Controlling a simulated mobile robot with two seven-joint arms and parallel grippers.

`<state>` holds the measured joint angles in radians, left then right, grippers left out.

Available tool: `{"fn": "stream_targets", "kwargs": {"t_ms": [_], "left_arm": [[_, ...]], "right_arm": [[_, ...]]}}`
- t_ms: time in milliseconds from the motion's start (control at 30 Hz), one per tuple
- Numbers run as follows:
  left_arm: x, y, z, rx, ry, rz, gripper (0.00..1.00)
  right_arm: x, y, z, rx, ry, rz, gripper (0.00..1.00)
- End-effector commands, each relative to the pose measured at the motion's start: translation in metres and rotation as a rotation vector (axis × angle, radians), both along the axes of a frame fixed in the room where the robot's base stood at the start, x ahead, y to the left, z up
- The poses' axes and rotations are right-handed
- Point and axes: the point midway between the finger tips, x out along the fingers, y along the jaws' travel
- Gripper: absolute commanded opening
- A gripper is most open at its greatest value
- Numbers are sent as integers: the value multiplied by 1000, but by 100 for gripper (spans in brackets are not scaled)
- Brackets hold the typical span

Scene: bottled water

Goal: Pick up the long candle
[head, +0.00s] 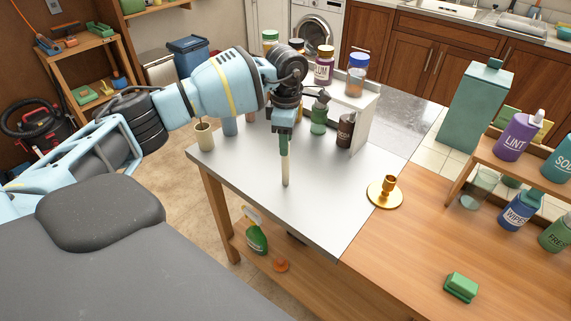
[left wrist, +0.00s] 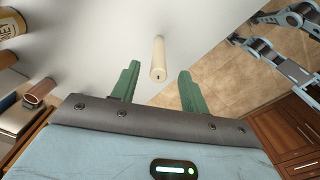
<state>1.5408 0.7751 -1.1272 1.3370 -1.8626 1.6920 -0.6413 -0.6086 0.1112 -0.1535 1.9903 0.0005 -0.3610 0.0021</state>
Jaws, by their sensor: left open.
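The long candle (head: 285,170) is a slim cream cylinder standing upright on the grey table top (head: 240,168). My left gripper (head: 284,142) is above it, pointing down, with its green fingers around the upper part of the candle's line of sight. In the left wrist view the long candle (left wrist: 158,60) shows in the gap between the two open green fingers of the left gripper (left wrist: 159,80), with clear space on both sides. It looks untouched. My right gripper is not in view.
A brass candle holder (head: 385,192) stands to the right, by the wooden counter. A cream cup-like cylinder (head: 203,136) is at the table's left edge. Bottles, including a dark brown one (head: 346,130) and a green one (head: 319,115), stand behind the gripper. The front table top is clear.

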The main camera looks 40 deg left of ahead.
Motion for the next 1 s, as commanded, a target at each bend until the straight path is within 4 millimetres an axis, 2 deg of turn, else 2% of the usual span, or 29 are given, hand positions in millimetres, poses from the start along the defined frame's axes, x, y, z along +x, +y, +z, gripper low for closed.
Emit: {"fn": "stream_targets", "kwargs": {"t_ms": [133,367,700,1000], "left_arm": [[0,0,-16,0,2,0,45],[0,0,-24,-1,2,0,45],[1,1,-67,-1,2,-1,45],[1,1,-72,-1,0,-1,45]], "right_arm": [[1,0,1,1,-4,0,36],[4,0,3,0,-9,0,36],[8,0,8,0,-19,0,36],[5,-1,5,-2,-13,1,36]]}}
